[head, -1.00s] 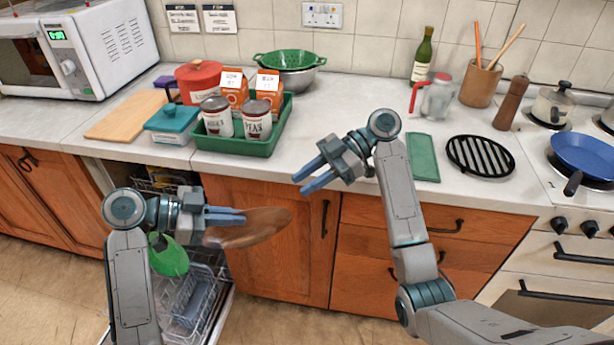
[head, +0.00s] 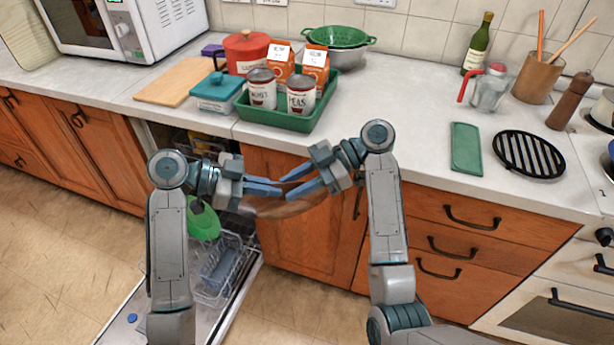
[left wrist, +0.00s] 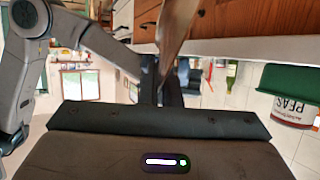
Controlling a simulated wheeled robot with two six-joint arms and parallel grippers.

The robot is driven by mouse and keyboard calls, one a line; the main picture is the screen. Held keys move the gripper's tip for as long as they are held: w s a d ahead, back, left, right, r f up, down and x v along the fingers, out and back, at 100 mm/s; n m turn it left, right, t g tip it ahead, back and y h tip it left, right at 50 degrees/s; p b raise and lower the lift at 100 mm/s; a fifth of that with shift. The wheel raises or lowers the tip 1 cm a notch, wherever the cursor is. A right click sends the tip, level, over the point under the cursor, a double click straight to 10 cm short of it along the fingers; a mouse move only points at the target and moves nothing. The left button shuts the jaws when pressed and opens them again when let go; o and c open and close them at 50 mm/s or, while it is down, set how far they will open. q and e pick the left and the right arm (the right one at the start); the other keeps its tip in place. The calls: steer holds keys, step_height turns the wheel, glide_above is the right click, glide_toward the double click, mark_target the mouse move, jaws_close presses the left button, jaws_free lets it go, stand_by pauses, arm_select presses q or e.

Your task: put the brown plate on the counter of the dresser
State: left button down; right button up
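The brown plate (head: 298,206) is tilted in the air in front of the counter, partly hidden by gripper fingers in the head view. My left gripper (head: 268,187) is shut on its left part. My right gripper (head: 286,188) is at the plate from the right, its fingers spread with a gap between them. Its fingertips almost meet the left ones; I cannot tell whether they touch the plate. The plate also shows edge-on at the top of the left wrist view (left wrist: 175,25). No dresser can be made out.
An open dishwasher with a rack (head: 222,265) and a green item (head: 203,220) lies below the left gripper. The counter (head: 400,135) holds a green tray (head: 275,119) with cans and cartons, a green board (head: 466,149) and a black trivet (head: 528,154).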

jaws_close()
jaws_free()
steer(key=v, duration=1.2)
arm_select(q)
steer(key=shift+s, duration=0.1)
arm_select(e)
steer(key=shift+f, duration=0.15)
